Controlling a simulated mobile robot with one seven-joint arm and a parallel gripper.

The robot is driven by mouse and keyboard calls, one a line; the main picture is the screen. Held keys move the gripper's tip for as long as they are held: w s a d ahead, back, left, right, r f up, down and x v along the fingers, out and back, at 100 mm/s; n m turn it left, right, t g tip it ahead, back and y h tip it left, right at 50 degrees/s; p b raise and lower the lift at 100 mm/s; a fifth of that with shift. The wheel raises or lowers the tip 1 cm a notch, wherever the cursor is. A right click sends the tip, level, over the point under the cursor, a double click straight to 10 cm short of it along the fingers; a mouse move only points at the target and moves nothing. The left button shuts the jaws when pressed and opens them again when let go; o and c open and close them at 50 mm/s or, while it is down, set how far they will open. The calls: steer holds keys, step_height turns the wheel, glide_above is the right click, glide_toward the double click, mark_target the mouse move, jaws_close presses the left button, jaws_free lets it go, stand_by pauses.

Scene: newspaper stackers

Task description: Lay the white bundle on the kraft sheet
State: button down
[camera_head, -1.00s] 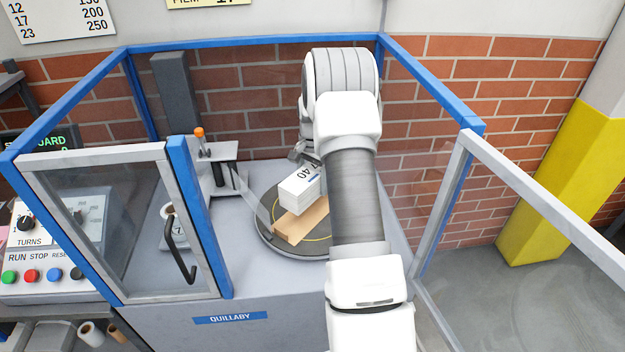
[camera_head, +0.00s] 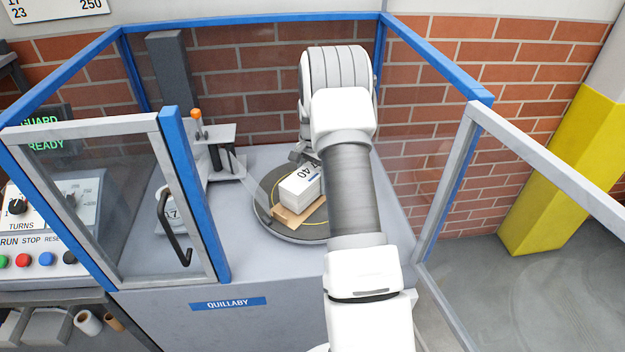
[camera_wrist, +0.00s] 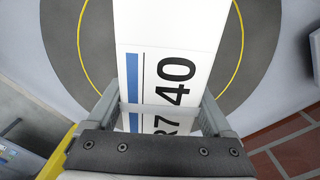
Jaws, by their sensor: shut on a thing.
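The white bundle (camera_head: 300,187) is a block with a blue stripe and black "40" on top. In the head view it sits low over the brown kraft sheet (camera_head: 291,218), whose front strip shows below it. I cannot tell for sure whether the two touch. The sheet lies on a dark round turntable (camera_head: 264,219) with a yellow ring. My gripper (camera_wrist: 172,105) is shut on the bundle (camera_wrist: 168,65), one finger at each side. The bundle hides the sheet in the wrist view. My arm covers the turntable's right part in the head view.
A blue-framed guard encloses the turntable, with a glazed door (camera_head: 115,200) at the left front and another clear panel at the right. A post with an orange-topped part (camera_head: 196,114) stands left of the turntable. A display (camera_head: 45,133) reads "GUARD READY".

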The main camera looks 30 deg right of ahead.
steer(key=shift+w+f+b, duration=0.1)
steer(key=shift+f+b, duration=0.35)
steer(key=shift+f, duration=0.05)
stand_by(0.3)
steer(key=shift+c, duration=0.5)
jaws_free()
steer(key=shift+o, duration=0.5)
steer(key=shift+f, duration=0.1)
step_height(320, 180, up, 18)
steer(key=p, duration=0.1)
